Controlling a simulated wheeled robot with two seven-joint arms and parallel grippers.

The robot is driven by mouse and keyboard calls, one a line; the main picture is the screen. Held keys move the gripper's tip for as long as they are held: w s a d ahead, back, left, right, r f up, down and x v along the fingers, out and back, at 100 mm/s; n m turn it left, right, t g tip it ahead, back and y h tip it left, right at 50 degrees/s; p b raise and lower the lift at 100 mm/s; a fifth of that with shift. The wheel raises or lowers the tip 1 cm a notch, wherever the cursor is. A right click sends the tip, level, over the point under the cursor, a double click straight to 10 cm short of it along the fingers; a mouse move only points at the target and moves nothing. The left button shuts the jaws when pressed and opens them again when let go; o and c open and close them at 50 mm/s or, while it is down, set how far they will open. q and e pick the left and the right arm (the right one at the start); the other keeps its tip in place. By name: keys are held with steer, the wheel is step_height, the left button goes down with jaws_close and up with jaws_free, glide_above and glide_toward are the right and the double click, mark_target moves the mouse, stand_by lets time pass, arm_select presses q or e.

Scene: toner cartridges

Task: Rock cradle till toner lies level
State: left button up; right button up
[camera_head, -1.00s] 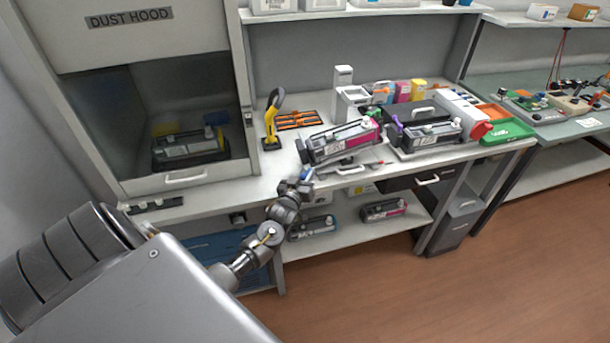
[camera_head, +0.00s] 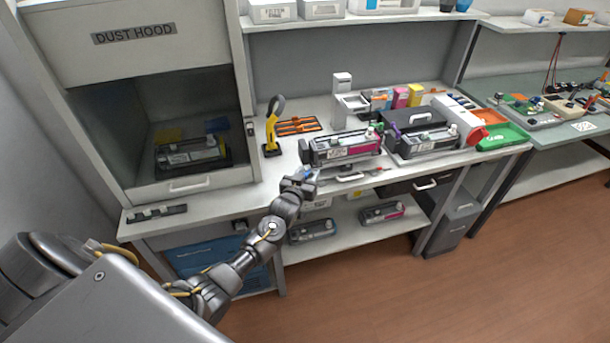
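A dark cartridge with a magenta stripe (camera_head: 345,148) sits at the middle of the bench, on what looks like the rocking cradle (camera_head: 347,178). Its right end looks slightly higher than its left in the picture, and most of the cradle is hidden beneath it. The toner inside cannot be seen. My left gripper (camera_head: 310,179) is at the bench's front edge, just below and left of the cartridge, near the cradle's front. Its fingers are too small to show whether they are open or whether they touch the cradle. My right gripper is not in view.
A second cartridge (camera_head: 429,141) stands close on the right, beside a green tray (camera_head: 504,137). A yellow-handled tool (camera_head: 272,125) and orange rack (camera_head: 298,126) are to the left. The dust hood (camera_head: 190,187) holds another cartridge (camera_head: 187,152).

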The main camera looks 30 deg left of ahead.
arm_select(q)
steer(key=shift+a+f, duration=0.1)
steer(key=shift+s, duration=0.4)
steer(key=s+d+r+b, duration=0.1)
steer(key=s+b, duration=0.1)
steer(key=s, duration=0.7)
steer(key=shift+s+d+r, duration=0.2)
steer(key=shift+s+d, duration=0.2)
